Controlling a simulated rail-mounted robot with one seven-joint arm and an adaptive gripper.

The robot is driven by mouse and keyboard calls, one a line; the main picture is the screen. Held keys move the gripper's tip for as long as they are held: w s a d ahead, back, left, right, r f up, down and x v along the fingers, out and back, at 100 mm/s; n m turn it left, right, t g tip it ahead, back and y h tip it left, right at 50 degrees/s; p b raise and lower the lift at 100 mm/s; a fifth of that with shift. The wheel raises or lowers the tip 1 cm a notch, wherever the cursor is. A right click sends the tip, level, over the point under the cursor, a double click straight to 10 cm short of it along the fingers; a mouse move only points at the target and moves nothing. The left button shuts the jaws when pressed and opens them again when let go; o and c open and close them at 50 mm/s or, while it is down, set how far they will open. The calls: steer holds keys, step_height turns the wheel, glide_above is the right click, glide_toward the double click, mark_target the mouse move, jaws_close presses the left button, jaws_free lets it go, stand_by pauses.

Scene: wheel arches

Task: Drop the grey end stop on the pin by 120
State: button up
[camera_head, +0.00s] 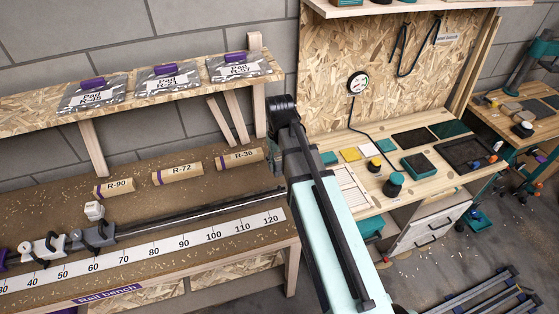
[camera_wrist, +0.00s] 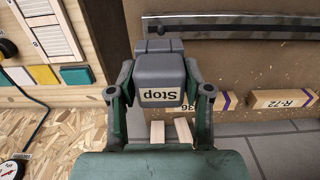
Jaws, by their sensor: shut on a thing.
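The grey end stop (camera_wrist: 161,78), with an upside-down "Stop" label, is between the fingers of my gripper (camera_wrist: 161,84) in the wrist view. My gripper is shut on it. The dark rail (camera_head: 200,211) runs along the bench behind the number scale (camera_head: 170,248), and its right end is near 120. In the wrist view the rail (camera_wrist: 250,26) lies beyond the stop, with its end close to the stop's far side. In the head view my arm hides the gripper and the stop.
Wooden blocks R-90 (camera_head: 114,188), R-72 (camera_head: 177,174) and R-36 (camera_head: 240,158) lie behind the rail. A grey carriage (camera_head: 94,235) and a white one (camera_head: 47,247) sit at the rail's left part. A shelf with labelled pads (camera_head: 165,80) overhangs the bench. A workbench (camera_head: 350,145) stands to the right.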

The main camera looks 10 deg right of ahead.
mark_target(279, 186)
steer(key=shift+a+f, duration=0.15)
steer(key=shift+f, duration=0.2)
steer(key=shift+f+b, duration=2.65)
steer(key=shift+f, duration=1.95)
steer(key=shift+f, duration=0.25)
steer(key=o, duration=1.3)
step_height(279, 186, up, 12)
steer(key=shift+r, duration=0.1)
